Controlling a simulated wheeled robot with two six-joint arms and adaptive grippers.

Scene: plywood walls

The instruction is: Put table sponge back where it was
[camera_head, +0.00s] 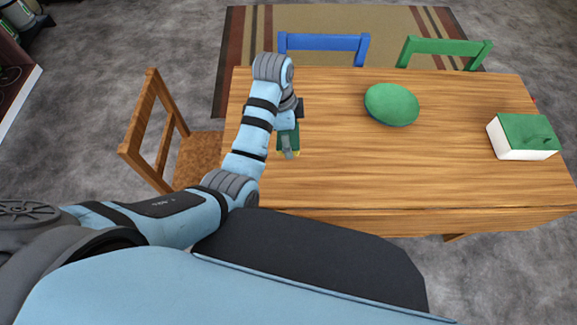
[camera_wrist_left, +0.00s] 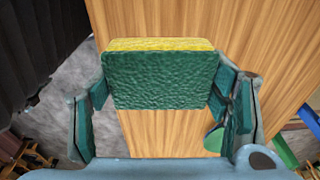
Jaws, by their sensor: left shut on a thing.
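The sponge (camera_wrist_left: 160,80) is green with a yellow layer along one edge. In the left wrist view it sits between the two fingers of my left gripper (camera_wrist_left: 165,88), which is shut on it. In the head view my left gripper (camera_head: 288,145) is over the left part of the wooden table (camera_head: 340,180). A little yellow of the sponge shows at its tip, and the rest is hidden by the gripper. I cannot tell whether the sponge touches the table. My right gripper is not in view.
A green round bowl-like object (camera_head: 391,103) stands mid-table. A white box with a green top (camera_head: 522,137) is at the right end. A wooden chair (camera_head: 165,135) is at the left; blue (camera_head: 323,43) and green (camera_head: 445,48) chairs stand behind. The table's middle front is clear.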

